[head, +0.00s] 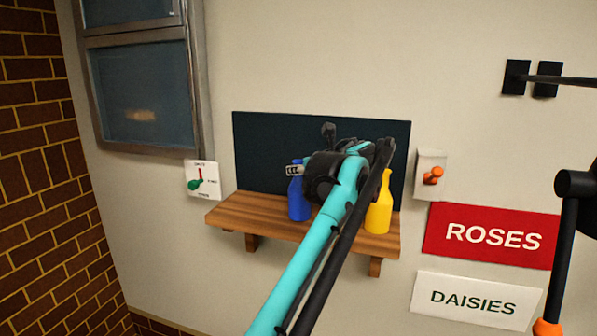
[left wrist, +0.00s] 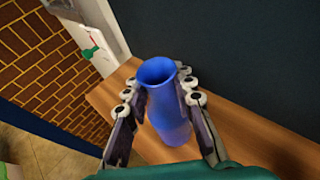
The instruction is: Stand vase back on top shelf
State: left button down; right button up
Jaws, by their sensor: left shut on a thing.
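A blue vase (head: 299,206) stands upright at the left part of the wooden shelf (head: 235,212); its base appears to rest on the wood. My left gripper (head: 295,171) is shut on its upper part. In the left wrist view the fingers of my left gripper (left wrist: 160,100) lie on both sides of the blue vase (left wrist: 168,115), just below its open mouth. A yellow vase (head: 379,212) stands upright at the right of the shelf, partly hidden by my left arm. My right gripper is not in view.
A dark panel (head: 265,135) backs the shelf. A white dial plate (head: 200,180) is left of it, and a white plate with an orange knob (head: 432,176) is right. ROSES (head: 490,235) and DAISIES (head: 474,300) signs hang lower right. A window (head: 140,90) is upper left.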

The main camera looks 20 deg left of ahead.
pick_arm(q)
jog(key=c, duration=1.5)
grip_release()
jog(key=shift+w+d+f, duration=0.15)
jog(key=shift+w+d, duration=0.05)
jog(key=shift+w, duration=0.05)
jog(key=shift+o, duration=1.2)
jog(key=shift+d, duration=0.15)
jog(key=shift+s+d+r, duration=0.2)
jog(key=shift+s+r, duration=0.1)
jog(key=shift+s, duration=0.3)
jog(key=b+v, duration=0.2)
jog(key=v, duration=0.9)
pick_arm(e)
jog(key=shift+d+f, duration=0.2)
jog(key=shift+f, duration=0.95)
